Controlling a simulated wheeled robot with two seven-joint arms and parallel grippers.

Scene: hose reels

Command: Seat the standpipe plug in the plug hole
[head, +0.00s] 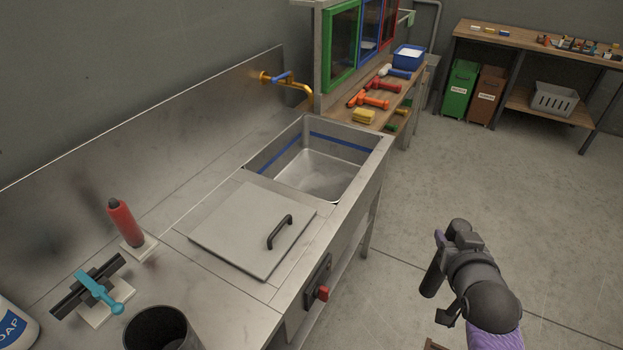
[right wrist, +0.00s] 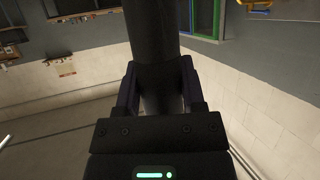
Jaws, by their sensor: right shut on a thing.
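My right gripper (head: 441,248) is out over the floor to the right of the sink in the head view, well apart from it. In the right wrist view, its two fingers (right wrist: 158,88) are closed on a thick dark cylinder, which I take to be the standpipe plug (right wrist: 152,35). Its far end runs out of the top of that view. My left gripper is not in view.
A flat lid with a black handle (head: 255,228) lies on the counter beside the basin. A brass tap (head: 288,82) is at the back wall. The floor at right is clear.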

